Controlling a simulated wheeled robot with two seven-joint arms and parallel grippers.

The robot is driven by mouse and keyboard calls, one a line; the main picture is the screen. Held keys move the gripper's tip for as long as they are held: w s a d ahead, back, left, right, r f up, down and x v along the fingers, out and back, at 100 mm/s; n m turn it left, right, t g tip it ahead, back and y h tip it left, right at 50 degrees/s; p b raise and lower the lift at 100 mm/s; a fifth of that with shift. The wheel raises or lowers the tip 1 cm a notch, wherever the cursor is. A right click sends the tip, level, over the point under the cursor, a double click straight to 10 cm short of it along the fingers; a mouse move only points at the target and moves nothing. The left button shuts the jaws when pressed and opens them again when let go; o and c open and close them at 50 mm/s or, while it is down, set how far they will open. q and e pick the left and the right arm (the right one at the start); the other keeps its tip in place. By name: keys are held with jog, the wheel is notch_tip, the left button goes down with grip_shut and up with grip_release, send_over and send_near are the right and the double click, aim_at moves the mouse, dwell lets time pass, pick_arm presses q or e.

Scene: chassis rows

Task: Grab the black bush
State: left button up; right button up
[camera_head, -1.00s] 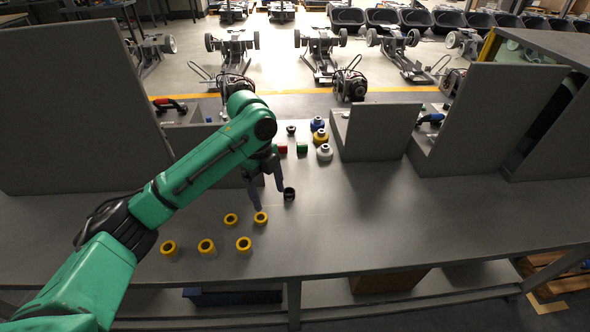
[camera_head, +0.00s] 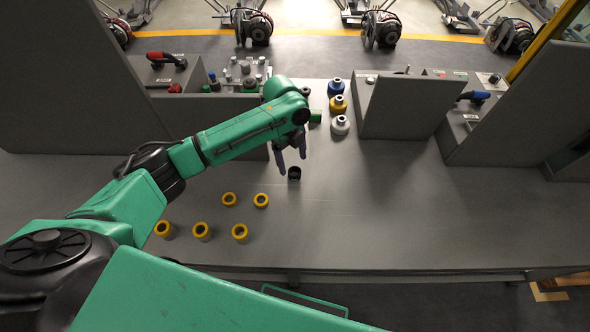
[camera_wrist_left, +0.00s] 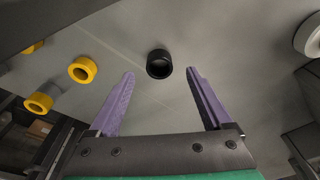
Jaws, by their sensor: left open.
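The black bush (camera_head: 294,174) is a short dark ring standing on the grey bench top. It also shows in the left wrist view (camera_wrist_left: 159,66), its open top visible, just beyond and between the fingertips. My left gripper (camera_head: 293,165) is open and empty, its fingers pointing down close to the bush. In the left wrist view the two purple fingers (camera_wrist_left: 160,72) are spread wide, with the bush roughly centred in the gap. Whether a finger touches it, I cannot tell. My right gripper is not in view.
Several yellow bushes (camera_head: 240,232) stand to the left on the bench. Blue, yellow and grey round pieces (camera_head: 340,125) stand in a row beside a grey upright block (camera_head: 405,108) at the back. The bench right of the black bush is clear.

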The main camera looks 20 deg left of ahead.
aim_at(294, 168)
pick_arm(q)
jog(key=f, duration=0.3)
jog(key=shift+s+d+p, duration=0.2)
jog(key=shift+s+p, duration=0.05)
jog(key=shift+p, duration=0.05)
jog(key=shift+s+d+f, duration=0.1)
jog(key=shift+f, duration=0.2)
grip_shut()
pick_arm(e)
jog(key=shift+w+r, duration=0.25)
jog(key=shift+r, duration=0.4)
